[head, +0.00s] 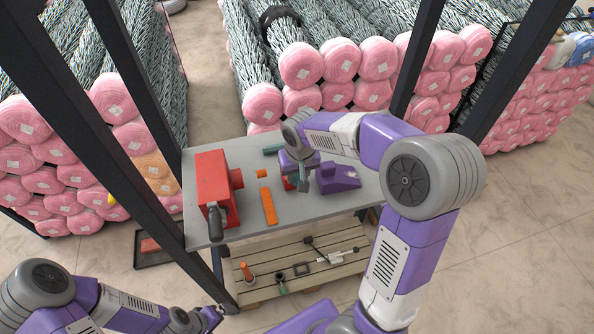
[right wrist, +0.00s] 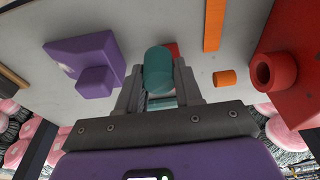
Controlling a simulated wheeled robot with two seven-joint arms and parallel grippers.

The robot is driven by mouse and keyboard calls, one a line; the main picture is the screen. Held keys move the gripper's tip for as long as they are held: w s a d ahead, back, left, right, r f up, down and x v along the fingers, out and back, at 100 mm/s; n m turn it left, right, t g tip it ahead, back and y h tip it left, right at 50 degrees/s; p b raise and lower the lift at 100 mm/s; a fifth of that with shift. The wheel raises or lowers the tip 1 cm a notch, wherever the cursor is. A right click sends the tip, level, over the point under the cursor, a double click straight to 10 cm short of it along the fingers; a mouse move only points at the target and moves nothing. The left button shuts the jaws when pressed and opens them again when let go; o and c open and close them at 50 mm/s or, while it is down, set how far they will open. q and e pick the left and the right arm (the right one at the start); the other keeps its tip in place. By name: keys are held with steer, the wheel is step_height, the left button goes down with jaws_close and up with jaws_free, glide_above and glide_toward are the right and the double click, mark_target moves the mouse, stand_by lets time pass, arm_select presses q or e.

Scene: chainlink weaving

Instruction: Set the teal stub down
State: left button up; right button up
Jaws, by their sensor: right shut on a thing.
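My right gripper (head: 298,182) is over the grey table, between the red machine and the purple block. In the right wrist view, its two fingers (right wrist: 158,88) are shut on the teal stub (right wrist: 158,70), a short rounded piece. Its far end points toward the tabletop; I cannot tell if it touches. In the head view the gripper mostly hides the stub. A small red piece (right wrist: 172,50) lies just beyond the stub. My left gripper (head: 208,318) is low at the bottom left, away from the table, its fingers unclear.
The grey table (head: 330,222) carries a red machine (head: 214,185), an orange strip (head: 269,207), a small orange cylinder (head: 262,173), a purple block (head: 338,178) and a teal bar (head: 273,149) at the back. A slatted lower shelf (head: 270,258) holds tools. Dark posts flank the table.

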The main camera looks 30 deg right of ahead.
mark_target(297, 197)
steer(key=f, duration=0.3)
steer(key=shift+s+f+b, duration=0.3)
steer(key=shift+w+f+b, duration=0.1)
steer(key=shift+f+b, duration=0.4)
steer(key=shift+f, duration=1.85)
steer(key=shift+f, duration=0.25)
steer(key=o, duration=1)
steer(key=shift+r, duration=0.1)
steer(key=shift+r, duration=0.1)
